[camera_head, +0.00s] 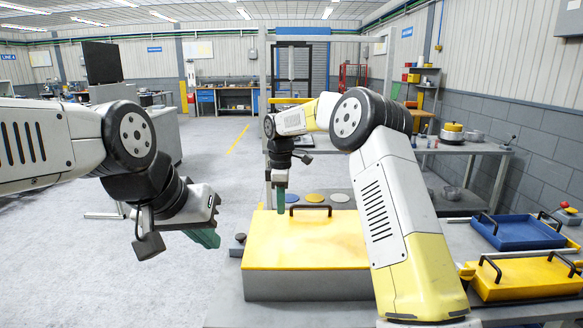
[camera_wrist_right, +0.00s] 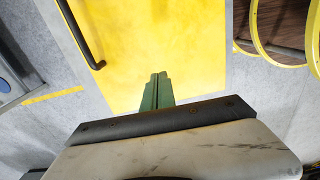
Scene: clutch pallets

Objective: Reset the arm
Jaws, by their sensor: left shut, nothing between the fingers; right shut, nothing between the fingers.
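My left gripper (camera_head: 205,238) hangs at the left of the head view, over the floor and clear of the table. Its green fingers are shut and empty. My right gripper (camera_head: 281,200) points down over the left back part of a yellow-topped box (camera_head: 320,250), left of its black handle. Its green fingers are together with nothing between them. In the right wrist view the same fingers (camera_wrist_right: 157,92) show closed against the yellow top. I cannot tell exactly how far above the top they are. My right arm hides the right side of the box.
A blue tray (camera_head: 518,232) and a yellow tray (camera_head: 525,278) with black handles lie at the right. A workbench (camera_head: 465,147) stands at the back right. The floor at the left is open.

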